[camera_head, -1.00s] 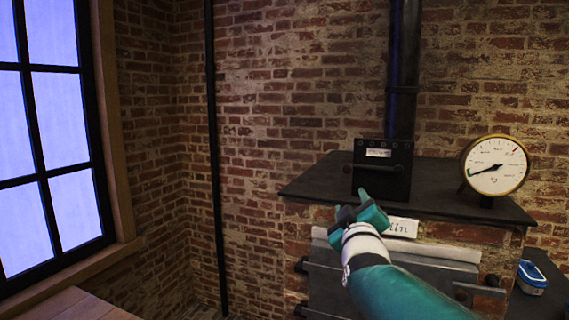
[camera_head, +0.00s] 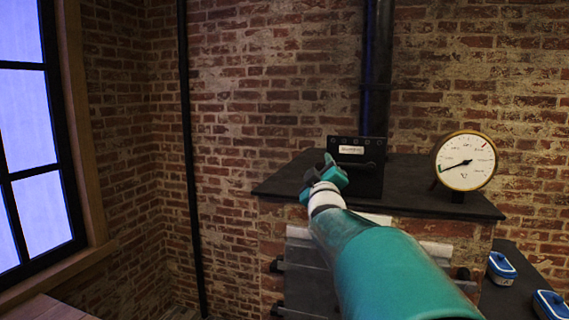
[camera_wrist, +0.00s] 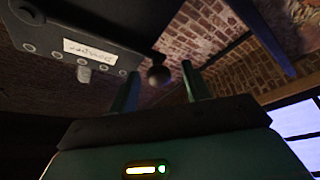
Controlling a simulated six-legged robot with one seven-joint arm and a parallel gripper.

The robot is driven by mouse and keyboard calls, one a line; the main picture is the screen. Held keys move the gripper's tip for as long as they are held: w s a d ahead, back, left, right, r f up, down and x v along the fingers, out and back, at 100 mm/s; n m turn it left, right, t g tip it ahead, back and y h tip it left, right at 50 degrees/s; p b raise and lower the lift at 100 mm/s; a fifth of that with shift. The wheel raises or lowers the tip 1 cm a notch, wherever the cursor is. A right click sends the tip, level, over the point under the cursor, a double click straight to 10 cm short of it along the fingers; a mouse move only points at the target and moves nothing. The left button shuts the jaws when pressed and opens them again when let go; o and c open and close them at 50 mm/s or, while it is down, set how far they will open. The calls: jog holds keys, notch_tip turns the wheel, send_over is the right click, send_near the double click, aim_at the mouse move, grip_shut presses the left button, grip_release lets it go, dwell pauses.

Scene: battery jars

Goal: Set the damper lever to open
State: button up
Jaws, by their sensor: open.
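The damper box (camera_head: 355,178) is a dark plate with a pale label, standing on the stove top at the foot of the flue pipe. In the wrist view its plate (camera_wrist: 120,60) and label appear tilted and upside down. The damper lever (camera_wrist: 158,75) shows there as a dark round knob between and beyond my two fingers, with a gap to each. My gripper (camera_head: 324,176) is at the left edge of the box in the head view. It is open and empty; it also shows in the wrist view (camera_wrist: 161,86). The lever's setting is not clear.
A round dial gauge (camera_head: 466,161) stands on the stove top (camera_head: 420,178) to the right. The black flue pipe (camera_head: 377,70) rises behind the box. Blue-and-white containers (camera_head: 502,268) sit on a dark surface at lower right. A window (camera_head: 35,140) is at left.

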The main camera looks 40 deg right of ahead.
jog(key=x, duration=0.3)
jog(key=shift+w+d, duration=0.1)
jog(key=shift+d, duration=0.05)
grip_shut()
